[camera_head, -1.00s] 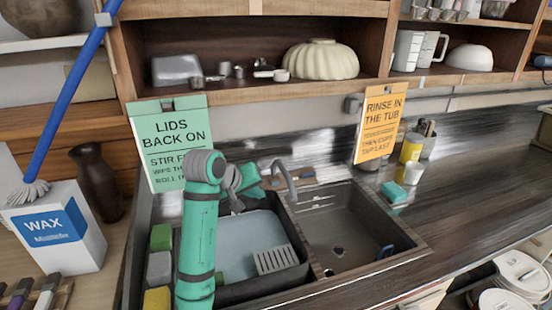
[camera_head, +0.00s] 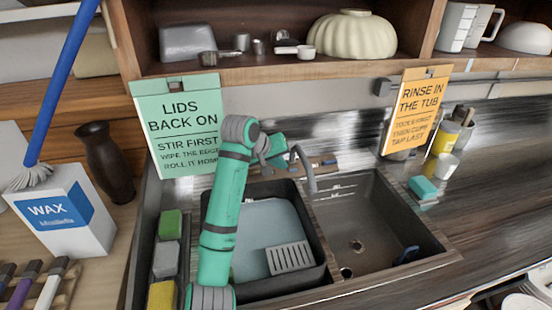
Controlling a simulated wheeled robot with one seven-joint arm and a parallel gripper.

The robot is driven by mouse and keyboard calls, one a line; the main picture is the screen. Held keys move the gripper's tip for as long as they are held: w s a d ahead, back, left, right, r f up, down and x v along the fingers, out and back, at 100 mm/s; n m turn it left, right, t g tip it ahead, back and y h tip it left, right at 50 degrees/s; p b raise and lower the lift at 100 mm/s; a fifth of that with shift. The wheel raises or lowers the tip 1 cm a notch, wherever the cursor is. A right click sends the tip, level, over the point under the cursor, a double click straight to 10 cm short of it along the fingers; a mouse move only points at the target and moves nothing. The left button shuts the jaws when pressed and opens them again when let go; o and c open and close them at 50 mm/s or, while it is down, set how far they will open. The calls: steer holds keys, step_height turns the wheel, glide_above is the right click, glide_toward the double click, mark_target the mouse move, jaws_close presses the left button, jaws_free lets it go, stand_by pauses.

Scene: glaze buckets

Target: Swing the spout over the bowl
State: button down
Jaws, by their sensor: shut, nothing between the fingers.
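The grey curved spout (camera_head: 306,167) stands at the back of the sink, near the divider between the black tub and the empty bowl. The dark grey sink bowl (camera_head: 372,226) is to its right, with a drain in its floor. My gripper (camera_head: 283,151), on the end of the green arm, is just left of the spout's upper end. It is shut and empty, and its fingertips are small and partly hidden by my wrist. I cannot tell whether it touches the spout.
The black tub (camera_head: 316,283) holds pale water and a white slotted piece. A green sign (camera_head: 180,125) and an orange sign (camera_head: 415,110) hang behind the sink. Sponges (camera_head: 165,258) lie left of the tub. A shelf (camera_head: 240,68) overhangs the back. A teal sponge (camera_head: 422,187) and cups stand at right.

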steer(key=d, duration=0.1)
steer(key=w+d, duration=0.2)
steer(key=d, duration=0.1)
steer(key=shift+w+f, duration=0.1)
steer(key=shift+f, duration=0.2)
steer(key=shift+d, duration=0.15)
